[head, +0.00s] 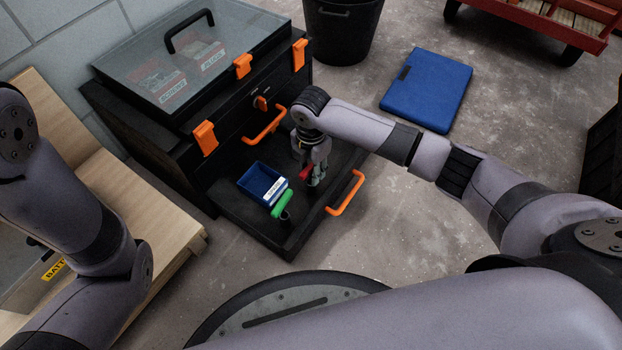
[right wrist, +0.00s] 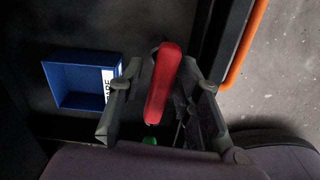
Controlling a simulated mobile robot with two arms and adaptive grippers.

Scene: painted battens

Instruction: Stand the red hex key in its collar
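The red hex key (head: 305,173) is at my right gripper, over the open black drawer. In the right wrist view its red handle (right wrist: 163,85) lies between the two fingers of my right gripper (right wrist: 160,85). The fingers stand apart, with a gap showing on the left of the handle. In the head view my right gripper (head: 316,170) points down. The key's shaft and its collar are mostly hidden, so I cannot tell whether it sits in the collar. A green-handled key (head: 281,204) stands in a dark collar nearby. My left gripper is out of view.
A blue bin (head: 262,184) with a white label sits in the drawer (head: 262,232), left of the red key. The black toolbox (head: 170,120) with orange latches stands behind. A blue case (head: 428,88) and a black bucket (head: 342,30) are on the floor. A wooden bench (head: 130,190) is left.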

